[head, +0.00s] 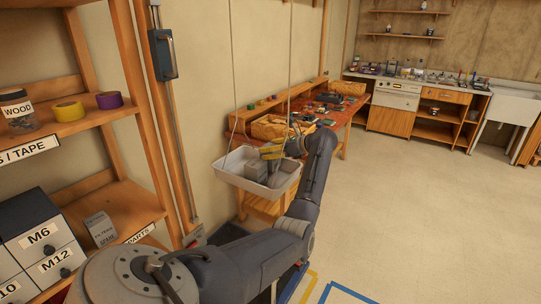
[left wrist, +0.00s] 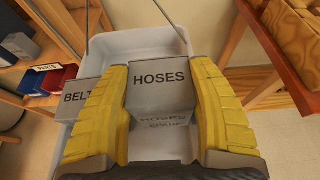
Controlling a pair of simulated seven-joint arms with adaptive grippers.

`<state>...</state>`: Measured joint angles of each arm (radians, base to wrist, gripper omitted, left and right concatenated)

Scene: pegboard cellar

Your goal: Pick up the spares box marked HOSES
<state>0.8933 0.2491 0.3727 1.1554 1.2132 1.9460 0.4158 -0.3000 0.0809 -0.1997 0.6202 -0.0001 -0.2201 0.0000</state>
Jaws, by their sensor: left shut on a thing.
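The grey spares box marked HOSES (left wrist: 162,97) is between the yellow fingers of my left gripper (left wrist: 160,72) in the left wrist view. The fingers are shut on its two sides, and its label faces the camera. A grey box marked BELT (left wrist: 84,98), its label partly covered by a finger, stands left of it. Both are at a white tray (left wrist: 131,46) hung on thin lines. In the head view my left gripper (head: 272,153) reaches into the tray (head: 233,181); I cannot tell whether the HOSES box is clear of the tray floor. My right gripper is not in view.
A wooden workbench (head: 345,112) with tools and bins stands just behind the tray. Wooden shelves (head: 75,128) with tapes and M6 and M12 drawers (head: 42,240) are at the left. The floor (head: 420,210) to the right is open.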

